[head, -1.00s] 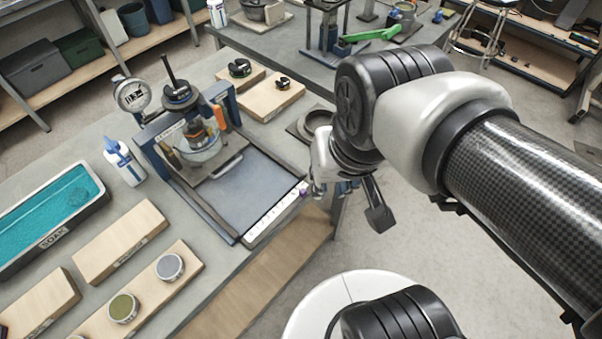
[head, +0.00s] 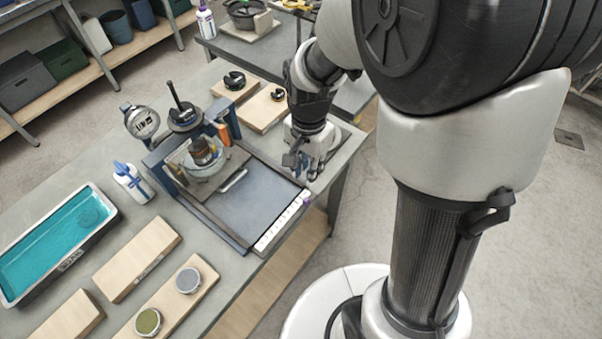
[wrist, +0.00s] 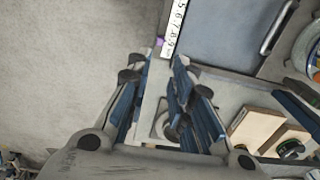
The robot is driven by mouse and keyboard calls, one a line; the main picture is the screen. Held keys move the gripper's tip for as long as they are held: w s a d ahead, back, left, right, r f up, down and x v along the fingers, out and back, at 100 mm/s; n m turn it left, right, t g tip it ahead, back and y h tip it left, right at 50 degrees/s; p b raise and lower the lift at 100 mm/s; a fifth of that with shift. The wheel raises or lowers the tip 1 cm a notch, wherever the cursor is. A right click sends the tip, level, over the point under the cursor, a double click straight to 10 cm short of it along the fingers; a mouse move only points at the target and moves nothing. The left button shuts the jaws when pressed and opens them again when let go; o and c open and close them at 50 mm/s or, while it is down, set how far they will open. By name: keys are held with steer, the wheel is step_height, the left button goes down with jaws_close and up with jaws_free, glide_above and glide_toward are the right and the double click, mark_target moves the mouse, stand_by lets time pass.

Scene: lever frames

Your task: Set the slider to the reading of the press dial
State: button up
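The press dial (head: 142,122) is a round gauge on the far left corner of the blue press frame. Its marks are too small to read. A white numbered scale (head: 277,228) runs along the front edge of the press bed. The small purple slider (head: 306,197) is at the scale's right end; in the wrist view the slider (wrist: 160,42) is beside the high numbers, near 9. My gripper (head: 308,168) is just beyond the scale's right end. In the wrist view my gripper (wrist: 158,66) has its fingers apart with nothing between them, the slider just ahead of the tips.
The press bed (head: 248,200) lies beside the scale. A white bottle (head: 132,183), a teal-filled tray (head: 112,214) and wooden blocks (head: 138,258) stand left. Wooden boards (head: 262,110) lie behind. Floor is open beyond the table's right edge.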

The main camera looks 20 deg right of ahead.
mark_target(306, 199)
step_height(306, 199, down, 13)
steer(key=b, duration=0.4)
steer(key=shift+c, duration=0.3)
jaws_close()
